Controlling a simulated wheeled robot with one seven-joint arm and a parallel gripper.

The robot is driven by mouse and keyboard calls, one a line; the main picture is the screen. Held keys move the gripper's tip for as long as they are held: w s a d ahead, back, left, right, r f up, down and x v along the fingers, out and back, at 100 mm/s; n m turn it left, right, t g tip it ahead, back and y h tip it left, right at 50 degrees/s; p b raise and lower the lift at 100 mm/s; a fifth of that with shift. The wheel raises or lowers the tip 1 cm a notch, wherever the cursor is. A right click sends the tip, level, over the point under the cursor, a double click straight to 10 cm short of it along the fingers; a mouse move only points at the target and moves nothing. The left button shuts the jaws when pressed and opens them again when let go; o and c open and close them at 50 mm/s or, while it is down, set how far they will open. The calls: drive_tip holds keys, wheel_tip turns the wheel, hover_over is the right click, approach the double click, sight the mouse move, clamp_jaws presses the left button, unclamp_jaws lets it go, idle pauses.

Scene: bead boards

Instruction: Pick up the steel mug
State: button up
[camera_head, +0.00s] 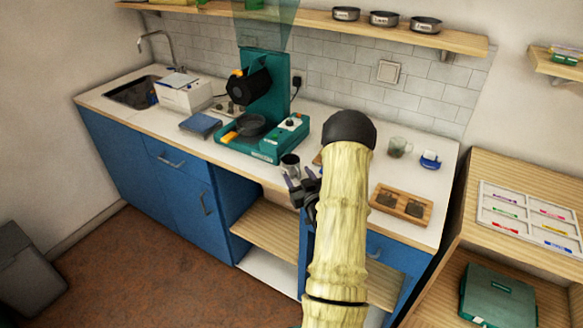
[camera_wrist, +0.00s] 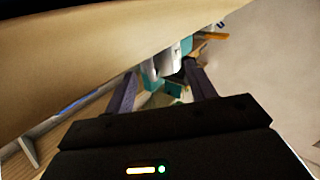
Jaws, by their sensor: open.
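A small grey metallic mug (camera_head: 290,164), which looks like the steel mug, stands upright near the counter's front edge, just right of the teal machine. My gripper (camera_head: 299,184) is at the counter edge, directly in front of and slightly below the mug. In the wrist view, my gripper (camera_wrist: 162,82) has its two fingers spread. A pale grey shape (camera_wrist: 171,58), perhaps the mug, shows beyond and between the fingertips. I cannot tell whether a finger touches it. My arm hides part of the counter to the right.
The teal machine (camera_head: 262,142) stands close left of the mug. An open wooden shelf (camera_head: 268,232) is below the counter.

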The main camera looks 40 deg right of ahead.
drive_tip(key=shift+x, duration=0.85)
clamp_jaws()
